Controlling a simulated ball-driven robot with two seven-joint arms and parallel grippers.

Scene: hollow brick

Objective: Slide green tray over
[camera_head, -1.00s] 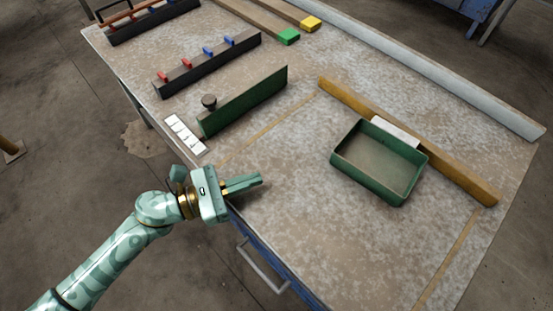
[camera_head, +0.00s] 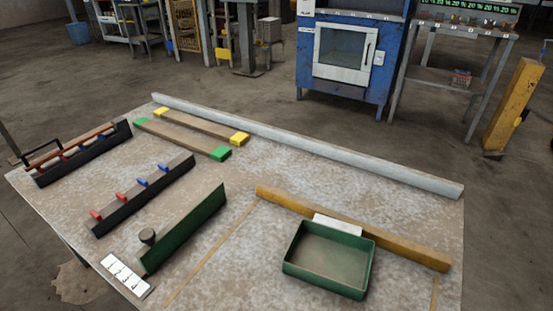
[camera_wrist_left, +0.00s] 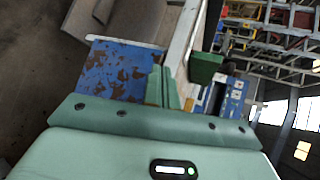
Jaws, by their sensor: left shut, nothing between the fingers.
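The green tray (camera_head: 330,254) is a shallow, empty, open-topped box on the worktable's right part. Its far side lies close to the yellow-brown bar (camera_head: 410,249), with a white block or label (camera_head: 338,225) between them. My left gripper (camera_wrist_left: 162,86) shows only in the left wrist view, with its green fingers closed together and nothing between them. A dark green object (camera_wrist_left: 206,68) appears beyond the fingers there; I cannot tell whether it is the tray. My right gripper is in neither view.
Racks with red and blue pegs (camera_head: 143,196) lie farther left. A pale rail (camera_head: 300,145) runs along the table's far edge. The table surface around the tray's left is clear.

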